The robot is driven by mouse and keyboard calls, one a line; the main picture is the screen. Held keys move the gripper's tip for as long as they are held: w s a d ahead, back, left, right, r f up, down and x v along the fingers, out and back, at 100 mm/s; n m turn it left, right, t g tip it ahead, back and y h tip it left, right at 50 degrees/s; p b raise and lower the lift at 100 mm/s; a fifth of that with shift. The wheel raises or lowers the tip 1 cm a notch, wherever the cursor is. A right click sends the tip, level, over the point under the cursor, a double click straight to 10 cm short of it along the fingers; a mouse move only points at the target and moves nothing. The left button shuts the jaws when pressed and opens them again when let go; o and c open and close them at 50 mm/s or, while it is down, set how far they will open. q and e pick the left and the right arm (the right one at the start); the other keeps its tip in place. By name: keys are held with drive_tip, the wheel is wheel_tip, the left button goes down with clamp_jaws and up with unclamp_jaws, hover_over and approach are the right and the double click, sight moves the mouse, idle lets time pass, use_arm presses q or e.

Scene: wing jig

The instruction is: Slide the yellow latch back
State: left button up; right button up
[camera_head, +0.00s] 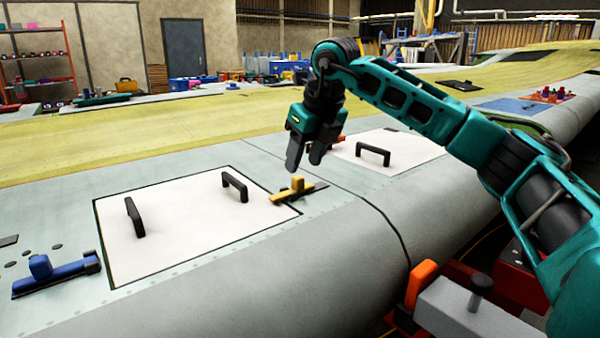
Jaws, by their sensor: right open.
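The yellow latch (293,190) sits on the grey wing skin at the right edge of a white panel (180,222), on a dark rail. Its knob stands upright. My right gripper (305,165) hangs above the latch, pointing down with its dark fingers apart and empty. It appears clear of the latch; the exact gap is hard to tell. My left gripper is not in this view.
The white panel has two black handles (234,186). A blue latch (57,272) sits at its left. A second white panel (390,152) with a black handle lies to the right. An orange and grey clamp (422,283) stands at the wing's front edge.

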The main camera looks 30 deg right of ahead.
sight(298, 176)
drive_tip(key=shift+x, duration=2.05)
drive_tip(key=shift+c, duration=0.3)
clamp_jaws()
